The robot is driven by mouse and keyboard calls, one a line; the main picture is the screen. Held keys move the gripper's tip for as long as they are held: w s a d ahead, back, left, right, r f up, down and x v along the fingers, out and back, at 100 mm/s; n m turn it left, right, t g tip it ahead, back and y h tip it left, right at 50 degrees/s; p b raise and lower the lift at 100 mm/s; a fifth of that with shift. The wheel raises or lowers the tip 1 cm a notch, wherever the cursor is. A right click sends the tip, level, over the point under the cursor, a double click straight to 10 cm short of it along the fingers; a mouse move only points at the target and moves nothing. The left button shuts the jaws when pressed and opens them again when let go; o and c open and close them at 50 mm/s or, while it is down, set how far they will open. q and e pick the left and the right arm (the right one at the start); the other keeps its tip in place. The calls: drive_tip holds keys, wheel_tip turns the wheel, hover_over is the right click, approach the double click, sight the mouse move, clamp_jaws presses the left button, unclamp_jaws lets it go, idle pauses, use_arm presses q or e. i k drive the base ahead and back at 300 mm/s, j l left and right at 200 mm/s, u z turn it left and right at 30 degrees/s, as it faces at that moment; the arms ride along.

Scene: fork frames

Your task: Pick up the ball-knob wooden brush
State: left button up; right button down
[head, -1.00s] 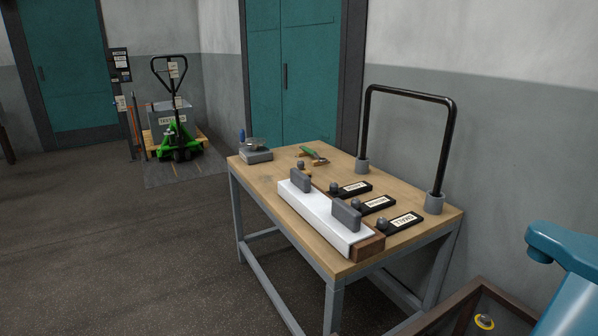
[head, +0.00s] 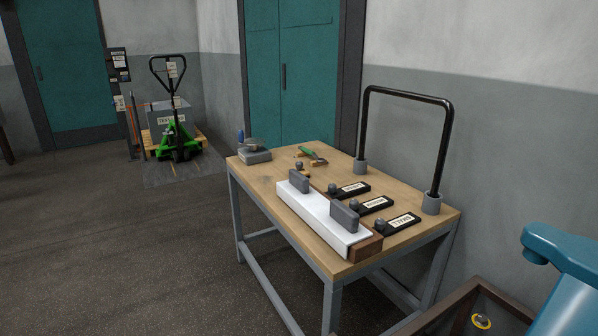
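A small dark ball knob (head: 299,165) with a bit of wood under it shows at the far end of the white block on the workbench. It may belong to the ball-knob wooden brush, but most of its body is hidden and I cannot tell for sure. A brown wooden end (head: 367,249) also sticks out at the near end of the white block (head: 319,219); I cannot tell if it is the same piece. Neither of my grippers is in view.
The workbench (head: 417,236) also holds black labelled plates with knobs (head: 398,224), a green-handled tool (head: 306,151), a grey scale-like box (head: 255,156) and a black hoop rail (head: 447,140). Floor is open left.

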sight(299, 166)
drive_tip(key=i+j+z, duration=0.1)
drive_tip(key=i+j, duration=0.4)
drive_tip(key=j, duration=0.2)
drive_tip(key=i+j+z, duration=0.25)
drive_tip(key=i+j, duration=0.25)
drive_tip(key=j, duration=0.25)
drive_tip(key=i+j+z, duration=0.1)
drive_tip(key=j, duration=0.35)
drive_tip(key=i+j, duration=0.3)
drive_tip(key=j+z, duration=0.05)
drive_tip(key=j, duration=0.05)
